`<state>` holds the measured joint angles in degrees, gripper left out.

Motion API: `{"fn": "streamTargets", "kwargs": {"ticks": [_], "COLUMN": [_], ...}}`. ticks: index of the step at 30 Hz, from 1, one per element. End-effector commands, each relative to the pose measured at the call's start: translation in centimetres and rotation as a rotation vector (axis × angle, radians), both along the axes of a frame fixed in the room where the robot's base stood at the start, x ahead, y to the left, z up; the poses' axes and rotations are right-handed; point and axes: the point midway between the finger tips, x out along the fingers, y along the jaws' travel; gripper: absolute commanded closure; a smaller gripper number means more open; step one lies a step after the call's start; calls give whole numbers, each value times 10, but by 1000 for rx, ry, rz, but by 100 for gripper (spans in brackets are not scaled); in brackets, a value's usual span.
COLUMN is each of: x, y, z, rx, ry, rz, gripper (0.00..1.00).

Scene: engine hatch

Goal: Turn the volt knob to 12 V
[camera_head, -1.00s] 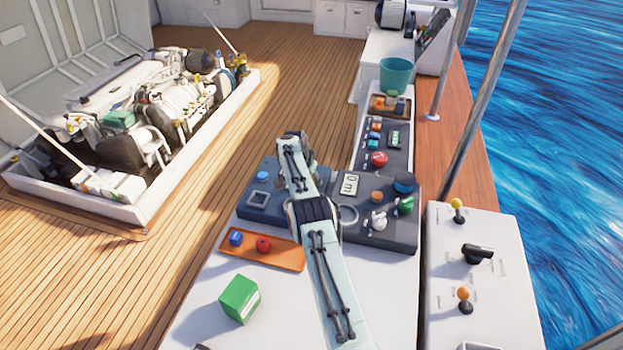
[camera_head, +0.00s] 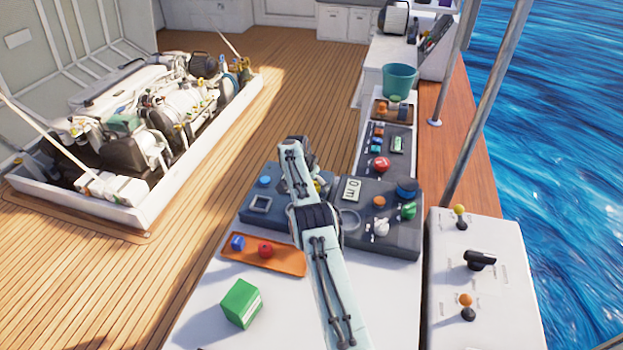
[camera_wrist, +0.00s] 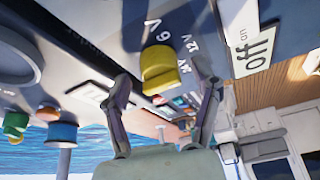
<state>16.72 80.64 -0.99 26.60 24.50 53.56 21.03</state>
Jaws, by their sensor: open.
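The volt knob (camera_wrist: 160,72) is yellow and stands out from the dark panel in the wrist view. The labels 6 V (camera_wrist: 157,32), 12 V (camera_wrist: 194,44) and 24 V (camera_wrist: 185,65) are printed around it. I cannot tell which label it points to. My gripper (camera_wrist: 161,74) is open, with one finger on either side of the knob; contact is not clear. In the head view a bit of yellow (camera_head: 318,187) shows beside my arm, which hides most of the knob and my fingers.
An orange tray (camera_head: 285,265) and a green cube (camera_head: 241,303) lie in front. A white lever console (camera_head: 490,320) stands right.

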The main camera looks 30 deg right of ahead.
Motion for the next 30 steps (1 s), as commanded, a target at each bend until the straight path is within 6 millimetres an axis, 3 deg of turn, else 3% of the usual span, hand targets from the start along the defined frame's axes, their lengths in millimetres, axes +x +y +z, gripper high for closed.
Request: {"fn": "streamTargets", "kwargs": {"ticks": [5,12,18,30], "x": [-3,-13,-20,-22], "y": [7,26,36,40], "z": [21,71,100,109], "rx": [2,-1,-1,0], "ry": [-4,-3,-1,0], "rz": [1,3,1,1], "gripper": [37,37,37,37]}}
